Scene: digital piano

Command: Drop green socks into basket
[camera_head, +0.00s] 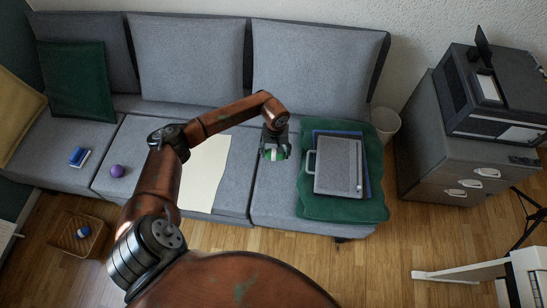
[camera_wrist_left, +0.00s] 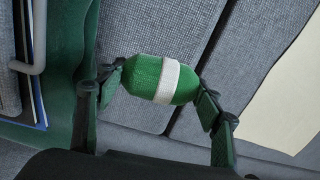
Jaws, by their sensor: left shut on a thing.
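The green socks (camera_wrist_left: 150,78), a rolled bundle with a white band, are held between the fingers of my left gripper (camera_wrist_left: 158,92) in the left wrist view. In the head view the left gripper (camera_head: 274,150) hangs over the right part of the sofa, and the socks (camera_head: 275,155) show between its fingers. A brown wicker basket (camera_head: 66,255) stands on the wood floor at the lower left, in front of the sofa. A blue and white rolled bundle (camera_head: 83,232) lies in it. The left gripper is far to the right of the basket. My right gripper is not in view.
A grey case (camera_head: 338,165) lies on a green cushion (camera_head: 315,207) right of the gripper. A cream sheet (camera_head: 205,165), a purple ball (camera_head: 117,171) and a blue and white item (camera_head: 79,156) lie on the grey sofa (camera_head: 240,205). A white bin (camera_head: 386,122) stands beside it.

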